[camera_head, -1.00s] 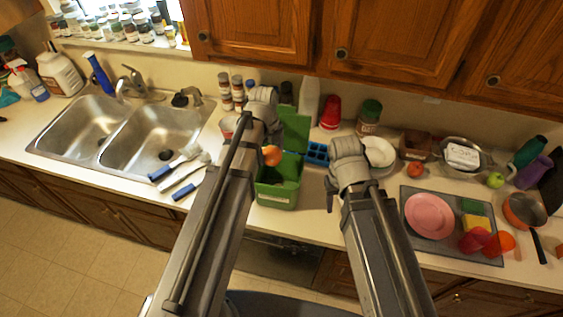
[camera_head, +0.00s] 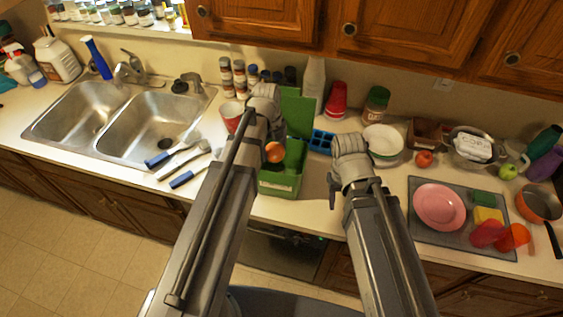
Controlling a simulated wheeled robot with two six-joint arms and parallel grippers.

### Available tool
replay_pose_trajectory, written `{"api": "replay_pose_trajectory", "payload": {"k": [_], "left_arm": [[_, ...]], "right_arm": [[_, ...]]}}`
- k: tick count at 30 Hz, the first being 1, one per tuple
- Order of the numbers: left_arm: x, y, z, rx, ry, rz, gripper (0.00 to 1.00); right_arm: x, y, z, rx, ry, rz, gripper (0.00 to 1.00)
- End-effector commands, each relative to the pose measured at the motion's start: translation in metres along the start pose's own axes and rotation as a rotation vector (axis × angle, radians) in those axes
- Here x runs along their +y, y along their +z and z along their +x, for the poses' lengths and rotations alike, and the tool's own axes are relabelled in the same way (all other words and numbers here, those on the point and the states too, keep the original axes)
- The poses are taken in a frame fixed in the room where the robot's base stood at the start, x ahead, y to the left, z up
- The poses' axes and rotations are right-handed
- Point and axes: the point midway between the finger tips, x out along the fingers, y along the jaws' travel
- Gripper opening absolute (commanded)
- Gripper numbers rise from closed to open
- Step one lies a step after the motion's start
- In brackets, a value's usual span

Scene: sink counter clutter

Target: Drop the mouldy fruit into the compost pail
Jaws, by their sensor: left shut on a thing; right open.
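The green compost pail (camera_head: 281,184) stands on the counter with its lid (camera_head: 298,112) raised at the back. An orange, round fruit (camera_head: 275,152) is at my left gripper (camera_head: 272,146), over the pail's left part. My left gripper is shut on this fruit; its fingers are mostly hidden by my arm. Mould on the fruit is too small to make out. My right gripper (camera_head: 333,195) is open and empty, to the right of the pail and in front of the blue ice tray (camera_head: 321,141).
The double sink (camera_head: 150,130) and blue-handled utensils (camera_head: 182,160) are left of the pail. At right, a grey mat (camera_head: 445,233) holds a pink plate (camera_head: 439,207), a sponge and cups. A tomato (camera_head: 424,159), a green apple (camera_head: 508,172) and a pan (camera_head: 538,204) are around it.

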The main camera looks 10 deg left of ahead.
Motion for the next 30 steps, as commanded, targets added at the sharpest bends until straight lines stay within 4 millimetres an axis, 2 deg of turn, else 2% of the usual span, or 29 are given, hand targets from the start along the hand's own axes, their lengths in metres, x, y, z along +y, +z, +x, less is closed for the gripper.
{"api": "replay_pose_trajectory", "payload": {"k": [6, 7, 11, 22, 30], "left_arm": [[0.0, 0.0, -0.001, 0.0, 0.0, 0.0, 0.15], [0.0, 0.0, -0.001, 0.0, 0.0, 0.0, 0.84], [0.0, 0.0, -0.001, 0.0, 0.0, 0.0, 0.99], [0.0, 0.0, -0.004, 0.0, 0.0, 0.0, 1.0], [0.0, 0.0, -0.027, 0.0, 0.0, 0.0, 1.0]], "right_arm": [[0.0, 0.0, -0.001, 0.0, 0.0, 0.0, 0.5], [0.0, 0.0, -0.001, 0.0, 0.0, 0.0, 0.5], [0.0, 0.0, -0.001, 0.0, 0.0, 0.0, 0.5], [0.0, 0.0, -0.004, 0.0, 0.0, 0.0, 0.5], [0.003, 0.002, -0.027, -0.001, 0.0, -0.002, 0.5]]}}
